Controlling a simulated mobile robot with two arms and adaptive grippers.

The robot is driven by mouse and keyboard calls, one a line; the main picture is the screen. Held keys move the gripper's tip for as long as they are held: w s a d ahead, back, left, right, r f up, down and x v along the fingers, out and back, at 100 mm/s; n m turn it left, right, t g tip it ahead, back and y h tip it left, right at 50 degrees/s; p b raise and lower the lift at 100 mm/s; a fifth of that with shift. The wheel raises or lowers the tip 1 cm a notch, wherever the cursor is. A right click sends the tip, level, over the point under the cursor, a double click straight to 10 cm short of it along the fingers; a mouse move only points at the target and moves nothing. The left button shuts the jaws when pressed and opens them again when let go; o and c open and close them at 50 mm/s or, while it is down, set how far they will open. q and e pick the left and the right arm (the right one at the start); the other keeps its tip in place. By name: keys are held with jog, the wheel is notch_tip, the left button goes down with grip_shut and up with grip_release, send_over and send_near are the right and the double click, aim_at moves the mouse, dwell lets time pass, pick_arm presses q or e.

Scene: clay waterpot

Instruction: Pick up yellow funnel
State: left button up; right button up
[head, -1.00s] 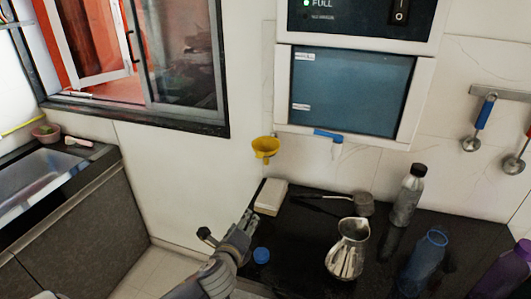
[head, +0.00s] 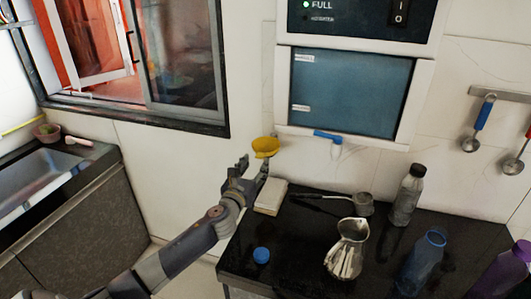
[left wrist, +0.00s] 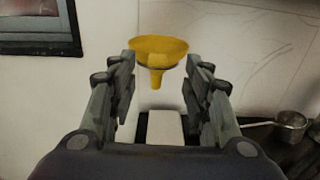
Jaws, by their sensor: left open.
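The yellow funnel (head: 265,146) hangs against the white wall, below and left of the water purifier. Its wide mouth faces up and its spout points down. My left gripper (head: 254,167) is open just below and in front of it, and one finger overlaps the funnel's lower part in the head view. In the left wrist view the funnel (left wrist: 158,56) appears centred beyond the two open fingers (left wrist: 158,85), its spout in line with the gap. Nothing is between the fingers. My right gripper is not in view.
The black counter (head: 300,232) holds a white box (head: 271,197), a blue cap (head: 261,255), a steel jug (head: 347,248), a strainer (head: 364,203) and several bottles. The purifier's blue tap (head: 327,136) sticks out right of the funnel. Open wall surrounds the funnel.

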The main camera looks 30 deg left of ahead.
aim_at(259, 156)
pick_arm(q)
jog(key=shift+p+x, duration=0.35)
jog(key=shift+x, duration=2.2)
jog(key=shift+s, duration=0.1)
jog(key=c, duration=1)
